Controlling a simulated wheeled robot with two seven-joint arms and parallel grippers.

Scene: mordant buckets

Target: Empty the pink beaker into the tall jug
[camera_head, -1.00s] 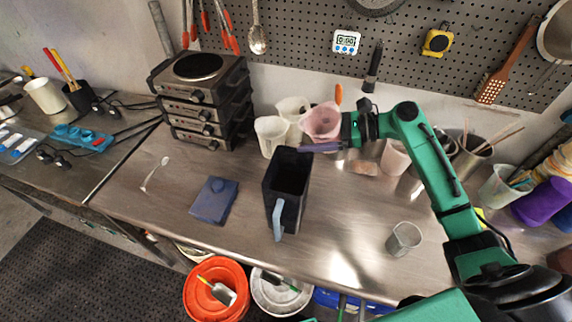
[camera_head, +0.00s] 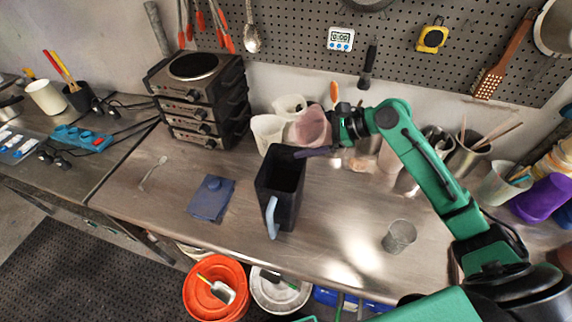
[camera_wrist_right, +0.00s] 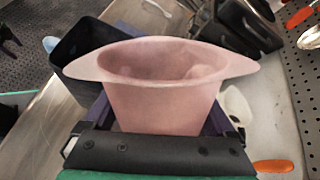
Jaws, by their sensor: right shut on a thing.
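The pink beaker (camera_head: 312,127) is held by my right gripper (camera_head: 318,148), up behind the tall jug and partly in front of the white beakers. In the right wrist view the beaker (camera_wrist_right: 165,100) sits between the two fingers, its wide rim facing up toward the camera; I cannot make out its contents. The tall jug (camera_head: 279,189) is black with a grey-blue handle and stands upright on the steel bench; its inside looks dark. In the right wrist view the jug (camera_wrist_right: 75,75) lies just beyond the beaker, to the left. My left gripper is not in view.
White beakers (camera_head: 268,131) stand behind the jug, near the stacked hot plates (camera_head: 200,100). A blue folded cloth (camera_head: 212,197) lies left of the jug. A clear glass (camera_head: 399,236) stands to the right. Orange and white buckets sit below the bench's front edge.

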